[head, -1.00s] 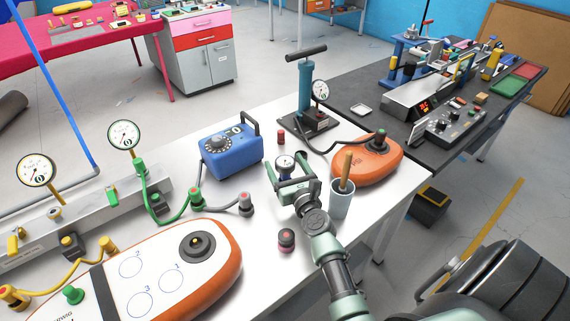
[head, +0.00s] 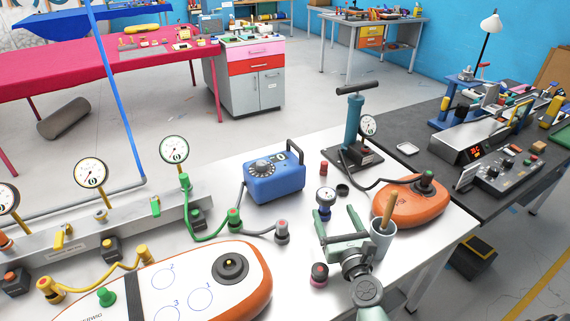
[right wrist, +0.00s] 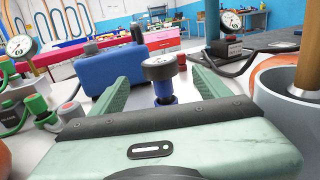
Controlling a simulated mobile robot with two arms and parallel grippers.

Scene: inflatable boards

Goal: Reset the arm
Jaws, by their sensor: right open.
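My right gripper (head: 336,212) is over the white table (head: 245,222), open and empty. In the right wrist view its two green fingers (right wrist: 160,85) stand wide apart. A small gauge with a black head and blue body (head: 325,203) stands just past the fingertips; it shows between the fingers in the right wrist view (right wrist: 160,70). I cannot tell the exact gap to it. A grey cup with a wooden handle in it (head: 381,243) stands close to the right of the gripper. My left gripper is not in view.
An orange-and-white board (head: 205,275) lies front left, a blue box with a dial (head: 273,181) behind the gripper. An orange inflatable (head: 405,205) and a hand pump (head: 353,125) stand right and back.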

